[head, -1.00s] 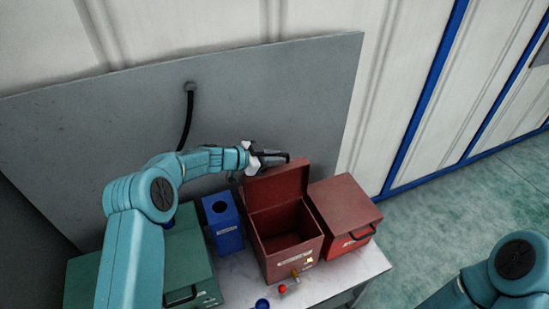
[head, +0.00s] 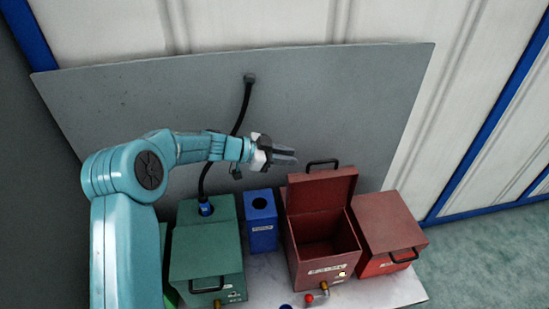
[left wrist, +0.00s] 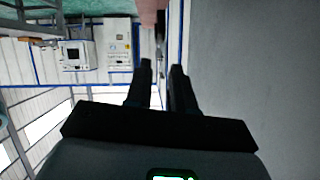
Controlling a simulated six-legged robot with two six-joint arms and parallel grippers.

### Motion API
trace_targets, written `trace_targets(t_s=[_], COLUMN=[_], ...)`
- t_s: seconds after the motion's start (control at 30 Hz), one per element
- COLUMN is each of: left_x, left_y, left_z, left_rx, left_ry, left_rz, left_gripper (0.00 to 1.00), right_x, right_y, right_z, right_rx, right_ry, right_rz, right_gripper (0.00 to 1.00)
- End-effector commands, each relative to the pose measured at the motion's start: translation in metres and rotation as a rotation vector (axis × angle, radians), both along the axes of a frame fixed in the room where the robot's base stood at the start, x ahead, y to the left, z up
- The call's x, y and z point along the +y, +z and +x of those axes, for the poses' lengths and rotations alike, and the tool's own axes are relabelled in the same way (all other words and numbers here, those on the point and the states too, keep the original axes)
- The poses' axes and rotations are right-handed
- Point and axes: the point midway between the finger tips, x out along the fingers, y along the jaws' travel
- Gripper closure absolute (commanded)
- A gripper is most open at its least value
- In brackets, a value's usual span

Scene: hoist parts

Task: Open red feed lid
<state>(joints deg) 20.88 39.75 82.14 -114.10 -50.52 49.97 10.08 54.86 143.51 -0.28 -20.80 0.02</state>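An open red box (head: 296,262) stands on the table in the head view. Its red lid (head: 322,190) is swung up and stands upright at the back, with a black handle (head: 322,162) on top. The empty inside of the box shows. My left gripper (head: 292,157) is in the air, up and left of the lid, and appears apart from it. In the left wrist view, its two dark fingers (left wrist: 162,68) have a gap between them and nothing in it. My right gripper is not in view.
A second red box (head: 385,225), closed, stands to the right. A blue box (head: 261,230) and a green box (head: 206,250) with a black hose (head: 243,110) stand to the left. A grey panel (head: 330,110) rises behind. Small valve parts (head: 310,298) sit in front.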

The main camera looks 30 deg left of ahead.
Motion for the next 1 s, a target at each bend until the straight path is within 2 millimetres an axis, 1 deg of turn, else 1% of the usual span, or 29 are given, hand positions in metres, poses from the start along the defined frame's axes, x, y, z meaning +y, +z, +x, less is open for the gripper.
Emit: trace_targets(t_s=[0.03, 0.1, 0.27, 0.8, 0.87, 0.9, 0.97, 1.0], left_x=[0.008, 0.016, 0.026, 0.027, 0.022, 0.014, -0.003, -0.017], left_y=[0.003, 0.008, 0.014, 0.015, 0.014, 0.009, -0.004, -0.017], left_z=[-0.006, -0.013, -0.022, -0.023, -0.023, -0.022, -0.022, -0.026], left_rx=[-0.001, 0.000, 0.001, 0.001, -0.001, 0.004, 0.024, 0.051], left_ry=[0.002, 0.002, 0.001, -0.002, -0.011, -0.024, -0.053, -0.075], left_rz=[0.002, 0.001, 0.000, 0.000, -0.001, -0.004, -0.017, -0.034], left_gripper=[0.77, 0.77, 0.77, 0.77, 0.77, 0.77, 0.77, 0.77], right_x=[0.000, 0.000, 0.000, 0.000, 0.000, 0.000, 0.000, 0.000], right_y=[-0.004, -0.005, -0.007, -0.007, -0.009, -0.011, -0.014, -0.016], right_z=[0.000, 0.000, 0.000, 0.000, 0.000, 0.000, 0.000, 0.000], right_rx=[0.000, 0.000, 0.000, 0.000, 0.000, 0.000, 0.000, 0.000], right_ry=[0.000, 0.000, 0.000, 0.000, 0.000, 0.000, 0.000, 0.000], right_rz=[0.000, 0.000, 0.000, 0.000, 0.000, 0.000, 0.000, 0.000], right_gripper=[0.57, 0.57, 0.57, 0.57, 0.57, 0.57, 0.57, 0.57])
